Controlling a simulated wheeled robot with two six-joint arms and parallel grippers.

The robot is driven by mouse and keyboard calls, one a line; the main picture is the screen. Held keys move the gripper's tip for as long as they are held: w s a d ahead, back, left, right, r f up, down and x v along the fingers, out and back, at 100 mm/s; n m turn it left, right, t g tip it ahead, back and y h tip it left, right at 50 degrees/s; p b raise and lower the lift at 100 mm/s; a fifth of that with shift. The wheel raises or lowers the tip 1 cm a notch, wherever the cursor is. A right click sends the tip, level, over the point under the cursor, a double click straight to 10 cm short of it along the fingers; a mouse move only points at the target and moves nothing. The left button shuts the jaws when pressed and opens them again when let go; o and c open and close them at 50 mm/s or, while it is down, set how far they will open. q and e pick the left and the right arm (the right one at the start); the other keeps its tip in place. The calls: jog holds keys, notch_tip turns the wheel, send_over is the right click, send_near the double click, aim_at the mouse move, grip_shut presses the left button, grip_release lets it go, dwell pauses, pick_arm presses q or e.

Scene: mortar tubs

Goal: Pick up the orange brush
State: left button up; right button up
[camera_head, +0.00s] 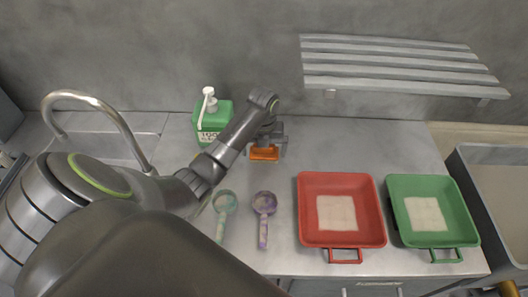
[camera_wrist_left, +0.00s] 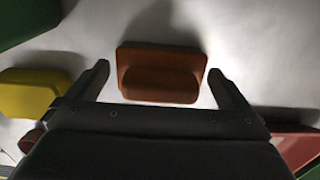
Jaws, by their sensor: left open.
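The orange brush (camera_head: 264,153) lies on the grey counter, behind the two scoops. It also shows in the left wrist view (camera_wrist_left: 160,74), with a raised grip along its top. My left gripper (camera_head: 272,142) is above it, and its arm hides part of the area around it. In the left wrist view the two fingers (camera_wrist_left: 160,84) are open, one on each side of the brush, with gaps to it. The brush is not held. My right gripper is not in either view.
A green bottle (camera_head: 211,122) stands left of the brush. A yellow object (camera_wrist_left: 38,93) lies left of it in the wrist view. A teal scoop (camera_head: 225,203), a purple scoop (camera_head: 264,204), a red tub (camera_head: 311,213) and a green tub (camera_head: 458,212) are in front. A slatted shelf (camera_head: 400,70) hangs behind.

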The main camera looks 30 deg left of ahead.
pick_arm(q)
jog(key=c, duration=0.9)
jog(key=shift+r, duration=0.15)
jog(key=shift+w+r, duration=0.1)
jog(key=shift+r, duration=0.25)
notch_tip(320, 180, up, 3)
jog(key=shift+r+b, duration=0.1)
jog(key=shift+b, duration=0.3)
notch_tip(320, 180, up, 4)
jog(key=p, duration=0.3)
jog(key=shift+r, duration=0.1)
jog(key=shift+r+p, duration=0.85)
jog(key=shift+p, duration=0.2)
